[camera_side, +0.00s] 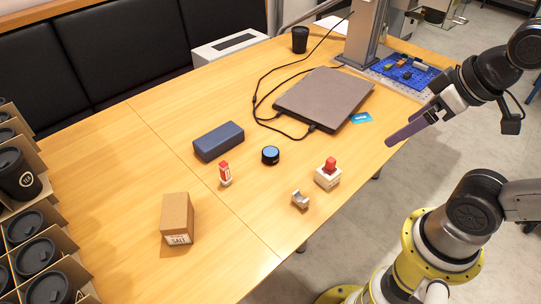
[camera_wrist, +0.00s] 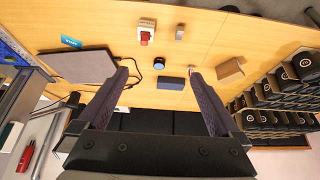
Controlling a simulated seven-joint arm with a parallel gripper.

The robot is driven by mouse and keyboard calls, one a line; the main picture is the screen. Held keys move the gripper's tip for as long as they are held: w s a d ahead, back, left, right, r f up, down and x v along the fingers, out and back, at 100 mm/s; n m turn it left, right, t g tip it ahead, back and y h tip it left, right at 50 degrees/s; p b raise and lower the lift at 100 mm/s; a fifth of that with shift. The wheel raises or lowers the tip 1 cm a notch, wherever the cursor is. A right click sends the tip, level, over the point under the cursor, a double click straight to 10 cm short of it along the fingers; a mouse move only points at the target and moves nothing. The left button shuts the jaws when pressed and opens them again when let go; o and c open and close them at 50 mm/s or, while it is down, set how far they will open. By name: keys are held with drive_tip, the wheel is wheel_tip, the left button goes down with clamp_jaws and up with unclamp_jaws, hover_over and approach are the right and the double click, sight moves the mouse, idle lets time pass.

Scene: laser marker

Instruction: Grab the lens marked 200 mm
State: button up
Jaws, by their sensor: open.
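A short round black piece with a blue top (camera_side: 270,155) stands on the wooden table and looks like a lens; no 200 mm mark can be read on it. It also shows in the wrist view, as a blue disc (camera_wrist: 159,63) near the top middle, between the finger directions. My gripper (camera_side: 402,134) is open and empty, high above the table's right edge and well away from the lens-like piece. In the wrist view my gripper's two purple fingers (camera_wrist: 159,74) are spread wide with nothing between them.
Around the lens-like piece stand a dark blue box (camera_side: 218,141), a red and white piece (camera_side: 225,174), a red-topped white block (camera_side: 328,175) and a small grey block (camera_side: 300,200). A cardboard box (camera_side: 177,217), a grey laptop (camera_side: 325,97) with cables and cups (camera_side: 18,175) are farther off.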

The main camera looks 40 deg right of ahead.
drive_tip(key=w+r+n, duration=0.7)
drive_tip(key=w+n, duration=0.3)
drive_tip(key=w, duration=0.1)
drive_tip(key=n+g+y, duration=0.1)
drive_tip(key=n+g, duration=0.4)
drive_tip(key=n, duration=0.1)
hover_over(271, 152)
drive_tip(key=f, duration=3.2)
drive_tip(key=shift+s+d+f, duration=0.1)
drive_tip(key=shift+d+f, duration=0.15)
drive_tip(key=shift+f, duration=0.1)
drive_tip(key=shift+w+a+f, duration=0.1)
drive_tip(key=shift+a+f, duration=0.05)
drive_tip(key=shift+f, duration=1.4)
drive_tip(key=shift+w+a+f, duration=0.1)
drive_tip(key=shift+f, duration=1.4)
